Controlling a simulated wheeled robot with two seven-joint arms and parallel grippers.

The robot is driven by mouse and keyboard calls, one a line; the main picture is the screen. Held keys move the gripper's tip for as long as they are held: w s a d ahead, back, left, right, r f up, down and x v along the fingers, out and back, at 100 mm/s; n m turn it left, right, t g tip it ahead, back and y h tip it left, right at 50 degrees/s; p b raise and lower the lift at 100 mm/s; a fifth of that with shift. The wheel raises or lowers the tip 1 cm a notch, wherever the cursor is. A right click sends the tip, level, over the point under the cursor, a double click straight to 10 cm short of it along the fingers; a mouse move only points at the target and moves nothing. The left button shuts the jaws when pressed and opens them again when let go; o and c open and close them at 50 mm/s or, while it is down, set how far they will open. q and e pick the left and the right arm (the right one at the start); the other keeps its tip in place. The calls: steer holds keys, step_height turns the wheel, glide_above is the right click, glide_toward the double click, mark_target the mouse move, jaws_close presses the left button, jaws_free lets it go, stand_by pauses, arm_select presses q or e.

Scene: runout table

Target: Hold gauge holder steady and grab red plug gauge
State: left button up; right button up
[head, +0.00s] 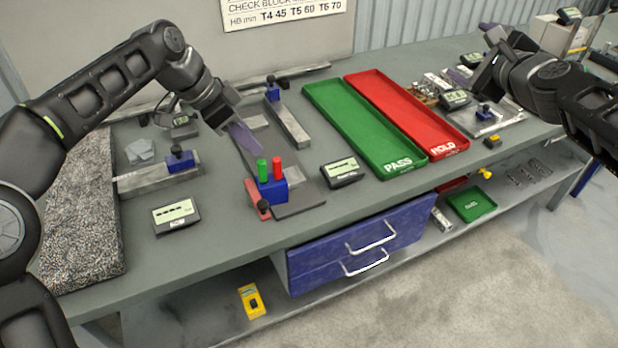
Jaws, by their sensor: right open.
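The blue gauge holder (272,188) stands on the table left of centre. A red plug gauge (277,168) and a green plug gauge (262,170) stand upright in it, the red one on the right. My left gripper (247,143) is above and behind the holder, fingers pointing down toward it and apart from both plugs. It is seen edge-on, so its opening does not show. My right gripper (473,52) is open at the upper right, far from the holder, above the back of the table.
A green PASS tray (352,122) and a red HOLD tray (405,110) lie right of centre. Digital displays stand near the holder, at its right (342,172) and left (176,215). A granite slab (80,220) is at far left.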

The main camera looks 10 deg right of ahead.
step_height(320, 180, up, 8)
steer(key=m+t, duration=0.1)
steer(key=w+a+f+n+g+y, duration=0.25)
steer(key=w+a+f+y, duration=0.2)
steer(key=a+f, duration=0.55)
steer(key=n+g+y, duration=0.2)
steer(key=g+y, duration=0.4)
steer(key=g, duration=0.1)
glide_above(287, 183)
steer(key=w+d, duration=0.5)
steer(key=d, duration=0.7)
steer(key=shift+h, duration=0.25)
steer(key=f, duration=2.1)
steer(key=shift+s+a+f, duration=0.1)
steer(key=shift+s+a, duration=0.1)
steer(key=shift+s, duration=0.05)
steer(key=s+a+f+g+y, duration=0.1)
steer(key=a, duration=0.1)
steer(key=s+a+f+g+y, duration=0.1)
steer(key=s+a+f, duration=0.1)
steer(key=s+a+f+g+y, duration=0.1)
steer(key=a+f+g+y, duration=0.1)
steer(key=shift+s+a+n, duration=0.3)
steer(key=shift+s+n, duration=0.05)
steer(key=shift+s, duration=0.05)
steer(key=shift+r, duration=0.1)
steer(key=shift+x, duration=3.95)
